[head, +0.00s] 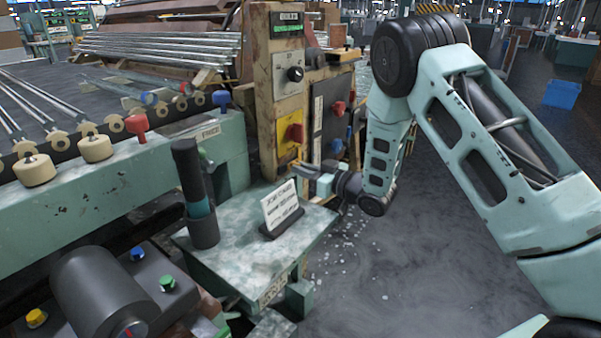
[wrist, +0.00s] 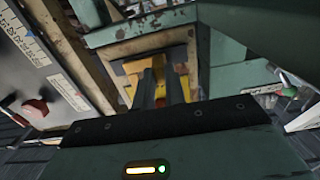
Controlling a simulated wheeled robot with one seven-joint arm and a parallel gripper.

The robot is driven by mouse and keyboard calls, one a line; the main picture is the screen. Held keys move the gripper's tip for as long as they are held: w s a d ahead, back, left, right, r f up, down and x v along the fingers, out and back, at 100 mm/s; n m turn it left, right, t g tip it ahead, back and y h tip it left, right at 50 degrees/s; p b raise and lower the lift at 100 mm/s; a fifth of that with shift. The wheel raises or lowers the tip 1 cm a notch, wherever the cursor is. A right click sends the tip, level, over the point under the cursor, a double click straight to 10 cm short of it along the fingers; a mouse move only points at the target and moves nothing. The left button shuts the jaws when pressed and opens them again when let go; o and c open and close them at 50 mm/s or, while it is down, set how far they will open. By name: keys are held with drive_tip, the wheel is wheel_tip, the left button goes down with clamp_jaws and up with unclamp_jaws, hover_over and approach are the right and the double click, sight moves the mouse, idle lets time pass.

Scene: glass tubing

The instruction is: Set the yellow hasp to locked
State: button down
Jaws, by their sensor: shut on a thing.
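The yellow hasp (wrist: 133,88) shows in the wrist view, straight ahead of my gripper on a worn beige post. My gripper (wrist: 164,88) has its two dark fingers close together against the yellow part, shut on it. The fingers hide its middle, so its exact setting cannot be read. In the head view, a yellow plate (head: 284,143) with a red knob sits on the front of the post. My gripper (head: 303,168) reaches in from the right, low beside that post; its fingertips are small and partly hidden there.
A small sign (head: 281,206) stands on the green table (head: 225,255), just below my gripper. A dark cylinder (head: 187,165) stands at the table's left. A dark panel with a red knob (head: 339,107) is right of the post. Open floor lies right.

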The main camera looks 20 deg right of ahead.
drive_tip(key=shift+w+d, duration=0.15)
drive_tip(key=shift+d, duration=0.05)
drive_tip(key=c, duration=1.4)
unclamp_jaws()
drive_tip(key=shift+c, duration=0.2)
drive_tip(key=v, duration=1.7)
drive_tip(key=shift+s+d+p, duration=0.15)
drive_tip(key=shift+s+p, duration=0.05)
drive_tip(key=shift+p, duration=0.2)
drive_tip(key=shift+w, duration=0.1)
